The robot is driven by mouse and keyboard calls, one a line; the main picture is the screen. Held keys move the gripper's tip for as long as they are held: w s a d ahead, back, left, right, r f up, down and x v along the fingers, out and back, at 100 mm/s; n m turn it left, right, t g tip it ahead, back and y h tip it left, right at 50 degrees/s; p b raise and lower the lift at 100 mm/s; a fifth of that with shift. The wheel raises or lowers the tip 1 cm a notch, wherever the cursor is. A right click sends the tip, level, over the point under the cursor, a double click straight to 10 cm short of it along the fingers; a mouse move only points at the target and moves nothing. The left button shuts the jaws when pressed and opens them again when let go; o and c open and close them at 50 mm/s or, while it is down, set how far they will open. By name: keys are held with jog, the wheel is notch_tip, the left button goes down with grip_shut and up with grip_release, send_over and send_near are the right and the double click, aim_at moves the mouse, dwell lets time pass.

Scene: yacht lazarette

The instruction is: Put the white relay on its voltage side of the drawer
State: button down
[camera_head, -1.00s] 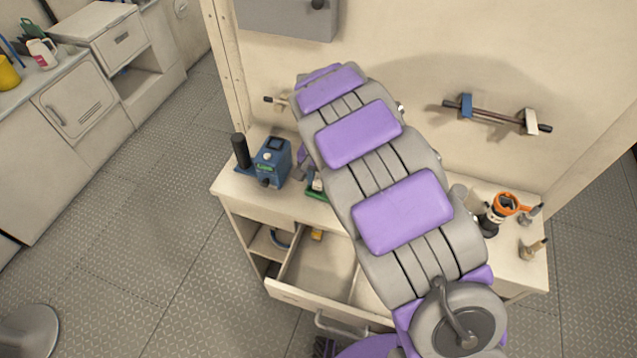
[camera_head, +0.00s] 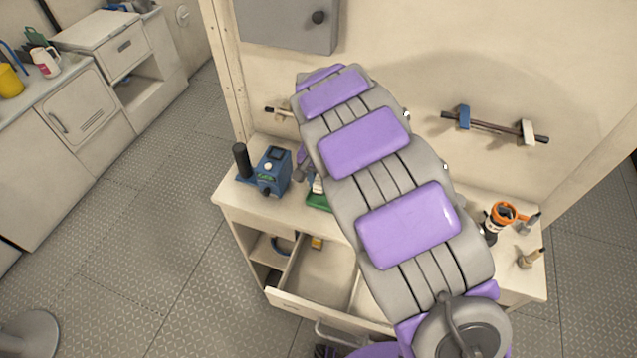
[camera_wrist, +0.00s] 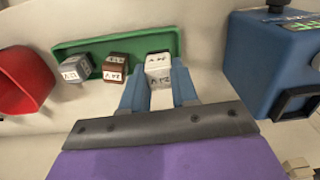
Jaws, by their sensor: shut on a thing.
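The white relay (camera_wrist: 158,66) is between the two blue fingers of my gripper (camera_wrist: 157,88) in the wrist view. The gripper is shut on it. Its printed faces look upside down; one seems to read 24 V, but I cannot be sure. The relay is over the green tray (camera_wrist: 133,46); I cannot tell if it touches it. In the head view my arm covers the relay and most of the green tray (camera_head: 318,202). The drawer (camera_head: 318,302) stands open below the bench top, with a divider; my arm hides its right part.
A grey relay (camera_wrist: 75,69) and a brown relay (camera_wrist: 116,66) sit in the tray. A blue device (camera_head: 270,172) stands left of the tray. A red object (camera_wrist: 24,80) is at the wrist view's left. An orange-topped item (camera_head: 502,213) stands at the bench's right.

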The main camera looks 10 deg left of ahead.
jog(key=shift+s+d+r, duration=0.15)
jog(key=shift+s+r, duration=0.1)
jog(key=shift+s, duration=0.1)
jog(key=s+d+p, duration=0.1)
jog(key=s+d, duration=0.2)
jog(key=s, duration=0.3)
jog(key=s+d+r+p, duration=0.1)
jog(key=s+d, duration=0.3)
jog(key=s, duration=0.3)
jog(key=shift+s, duration=0.25)
